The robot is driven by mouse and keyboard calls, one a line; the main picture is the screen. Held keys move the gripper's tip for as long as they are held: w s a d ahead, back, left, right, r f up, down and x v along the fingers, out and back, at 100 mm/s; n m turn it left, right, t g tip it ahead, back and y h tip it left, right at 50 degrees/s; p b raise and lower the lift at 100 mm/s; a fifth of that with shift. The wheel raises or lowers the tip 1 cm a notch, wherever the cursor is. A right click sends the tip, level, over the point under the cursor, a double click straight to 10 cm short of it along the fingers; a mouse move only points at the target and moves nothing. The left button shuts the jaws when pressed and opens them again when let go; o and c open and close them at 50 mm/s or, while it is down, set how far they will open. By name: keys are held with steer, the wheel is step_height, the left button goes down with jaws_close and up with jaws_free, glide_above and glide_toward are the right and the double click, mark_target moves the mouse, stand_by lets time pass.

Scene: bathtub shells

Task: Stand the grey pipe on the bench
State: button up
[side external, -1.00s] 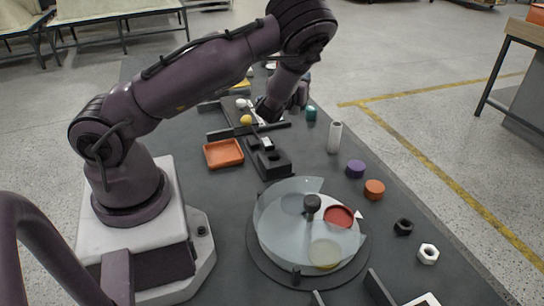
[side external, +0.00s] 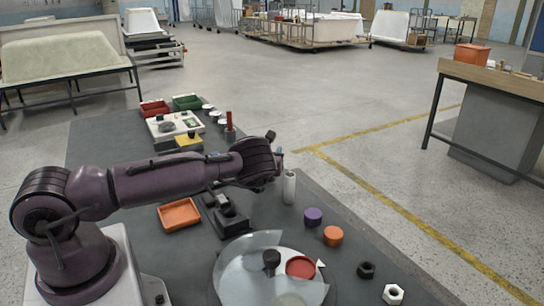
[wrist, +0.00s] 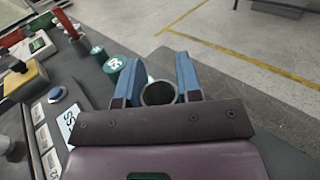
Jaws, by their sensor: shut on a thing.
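The grey pipe (side external: 289,187) is a pale hollow tube. It is upright at the right edge of the dark bench (side external: 345,217) in the side view. In the wrist view I look onto the open dark mouth of the pipe (wrist: 159,93), between two blue fingers. My gripper (wrist: 158,75) is shut on the pipe, one finger on each side. In the side view my wrist hides most of the gripper, and only a bit of blue finger shows above the pipe. I cannot tell whether the pipe's foot touches the bench.
A purple puck (side external: 313,216) and an orange puck (side external: 333,236) lie close in front of the pipe. A glass-covered turntable (side external: 225,285) stands nearer. An orange tray (side external: 179,215) lies left. A teal cylinder (wrist: 115,64) is near the gripper. Bare floor lies beyond the bench edge.

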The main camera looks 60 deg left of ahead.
steer(key=shift+f, duration=0.5)
steer(key=o, duration=0.9)
steer(key=shift+f, duration=0.15)
steer(key=shift+o, duration=0.2)
